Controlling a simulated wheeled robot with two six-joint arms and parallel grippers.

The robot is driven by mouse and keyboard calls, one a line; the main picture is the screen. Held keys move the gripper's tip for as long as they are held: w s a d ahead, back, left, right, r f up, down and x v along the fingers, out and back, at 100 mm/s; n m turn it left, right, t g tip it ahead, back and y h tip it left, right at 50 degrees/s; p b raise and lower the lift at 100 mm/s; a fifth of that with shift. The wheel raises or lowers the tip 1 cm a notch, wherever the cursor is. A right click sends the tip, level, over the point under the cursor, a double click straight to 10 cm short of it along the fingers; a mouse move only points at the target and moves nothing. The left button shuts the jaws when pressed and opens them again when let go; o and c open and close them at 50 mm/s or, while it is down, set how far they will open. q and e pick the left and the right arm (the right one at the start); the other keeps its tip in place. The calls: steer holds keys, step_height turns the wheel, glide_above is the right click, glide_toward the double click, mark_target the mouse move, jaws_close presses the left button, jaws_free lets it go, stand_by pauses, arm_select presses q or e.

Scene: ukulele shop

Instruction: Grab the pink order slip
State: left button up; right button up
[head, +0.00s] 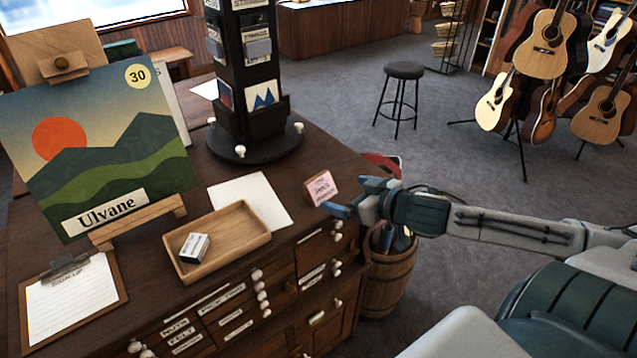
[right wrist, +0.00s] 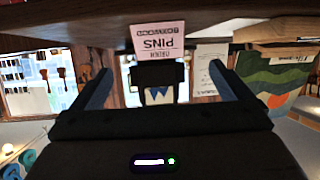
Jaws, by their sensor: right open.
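A small pink slip (head: 321,187) with dark print stands near the right edge of the wooden counter. In the right wrist view the pink slip (right wrist: 157,41) appears upside down, with the word PINS on it, at the top between my fingers. My right gripper (head: 347,199) is open and empty, just to the right of the slip and apart from it. In the wrist view the right gripper (right wrist: 163,85) has its two blue fingers spread wide. My left gripper does not show.
On the counter (head: 330,160) lie a white sheet (head: 262,190), a wooden tray (head: 258,228) with a small box, and a clipboard (head: 70,300). A dark rotating rack (head: 246,130) stands behind. A barrel (head: 388,275) stands on the floor below my right gripper.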

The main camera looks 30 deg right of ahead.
mark_target(320, 183)
steer(key=b+x, duration=0.2)
steer(key=x, duration=0.1)
steer(key=shift+w+r, duration=0.1)
steer(key=shift+w, duration=0.3)
steer(key=shift+x, duration=0.95)
steer(key=shift+w+a+p, duration=0.15)
steer(key=shift+w+p, duration=0.35)
steer(key=shift+w, duration=0.3)
steer(key=p+x, duration=0.1)
steer(key=x, duration=0.1)
steer(key=shift+w+f, duration=0.25)
steer(key=shift+w+a+f, duration=0.15)
steer(key=shift+w+f, duration=0.1)
steer(key=shift+w, duration=0.2)
